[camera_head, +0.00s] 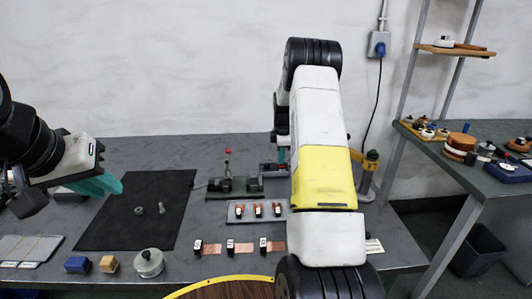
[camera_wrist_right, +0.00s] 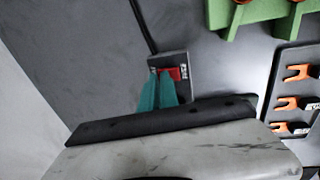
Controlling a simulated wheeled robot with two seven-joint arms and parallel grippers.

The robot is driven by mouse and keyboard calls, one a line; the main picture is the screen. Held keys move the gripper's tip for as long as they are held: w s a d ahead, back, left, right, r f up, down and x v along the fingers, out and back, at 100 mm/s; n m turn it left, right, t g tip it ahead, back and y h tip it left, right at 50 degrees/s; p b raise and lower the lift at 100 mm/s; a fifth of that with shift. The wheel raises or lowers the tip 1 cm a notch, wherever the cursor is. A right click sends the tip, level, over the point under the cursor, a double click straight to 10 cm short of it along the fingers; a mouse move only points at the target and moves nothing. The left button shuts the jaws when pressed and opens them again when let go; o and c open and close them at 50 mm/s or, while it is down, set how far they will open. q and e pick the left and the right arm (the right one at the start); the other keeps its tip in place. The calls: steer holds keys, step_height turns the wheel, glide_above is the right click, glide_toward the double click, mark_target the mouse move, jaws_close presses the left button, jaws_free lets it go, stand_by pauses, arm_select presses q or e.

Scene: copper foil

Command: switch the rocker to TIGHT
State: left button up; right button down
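The rocker (camera_wrist_right: 174,73) is a small red piece on a dark grey switch box (camera_wrist_right: 178,93) with a small white label at each end. The label lettering is too small to read, and I cannot tell which way the rocker is tipped. My right gripper (camera_wrist_right: 158,73) has its two teal fingers together, with the tips over the rocker's left side; I cannot tell whether they touch it. In the head view my right arm hides most of the switch box (camera_head: 267,168). My left gripper (camera_head: 112,185) is off to the left over the table, with nothing visible in it.
A green fixture (camera_head: 232,187) stands left of the switch box. A grey tray (camera_head: 236,212) with several red-and-white clips is in front. A dark mat (camera_head: 115,228) with small metal parts lies at left. A cable (camera_wrist_right: 143,27) runs from the box.

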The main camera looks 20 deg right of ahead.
mark_target(281, 166)
steer(key=shift+s+a+f, duration=0.2)
steer(key=shift+s+f, duration=0.4)
steer(key=shift+s, duration=0.35)
step_height(281, 166, up, 9)
steer(key=shift+s+f, duration=0.15)
steer(key=shift+s, duration=0.1)
steer(key=shift+a, duration=0.1)
